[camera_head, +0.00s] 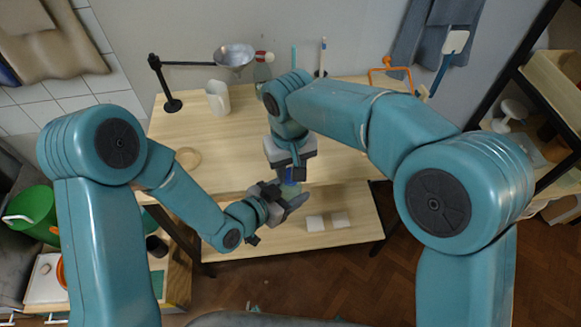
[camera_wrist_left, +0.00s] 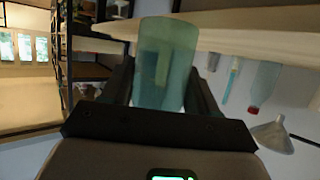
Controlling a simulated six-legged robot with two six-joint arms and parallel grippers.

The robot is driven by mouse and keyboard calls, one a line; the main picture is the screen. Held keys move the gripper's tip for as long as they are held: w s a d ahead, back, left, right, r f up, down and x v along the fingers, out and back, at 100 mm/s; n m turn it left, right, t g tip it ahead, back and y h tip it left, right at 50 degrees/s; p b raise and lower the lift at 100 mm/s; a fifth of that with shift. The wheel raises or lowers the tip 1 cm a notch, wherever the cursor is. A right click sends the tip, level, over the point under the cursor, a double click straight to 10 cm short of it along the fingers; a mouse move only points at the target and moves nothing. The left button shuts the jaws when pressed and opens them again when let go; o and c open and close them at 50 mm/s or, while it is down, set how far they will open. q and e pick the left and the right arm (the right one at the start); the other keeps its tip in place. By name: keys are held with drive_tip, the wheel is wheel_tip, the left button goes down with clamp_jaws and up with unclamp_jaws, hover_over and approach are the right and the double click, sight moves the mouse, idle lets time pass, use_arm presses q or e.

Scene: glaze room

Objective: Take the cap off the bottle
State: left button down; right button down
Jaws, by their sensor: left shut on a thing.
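The bottle (camera_head: 291,189) is a small translucent green body in front of the table's near edge, mostly hidden between my grippers. In the left wrist view the bottle (camera_wrist_left: 166,62) stands large between the two dark fingers. My left gripper (camera_head: 288,196) is shut on it. A small blue piece, perhaps the cap (camera_head: 286,174), shows just above the bottle. My right gripper (camera_head: 291,170) points down from above, right at this blue piece. Its fingers are too small and covered to tell whether they grip it.
On the wooden table (camera_head: 232,168) stand a white pitcher (camera_head: 217,98), a black stand (camera_head: 172,104) with a metal funnel (camera_head: 235,56), and an orange stand (camera_head: 397,68). A wooden ring (camera_head: 187,158) lies at the left. Pale tiles (camera_head: 315,223) lie on the lower shelf. The table's front left is clear.

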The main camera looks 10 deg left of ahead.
drive_tip(key=shift+r, duration=1.1)
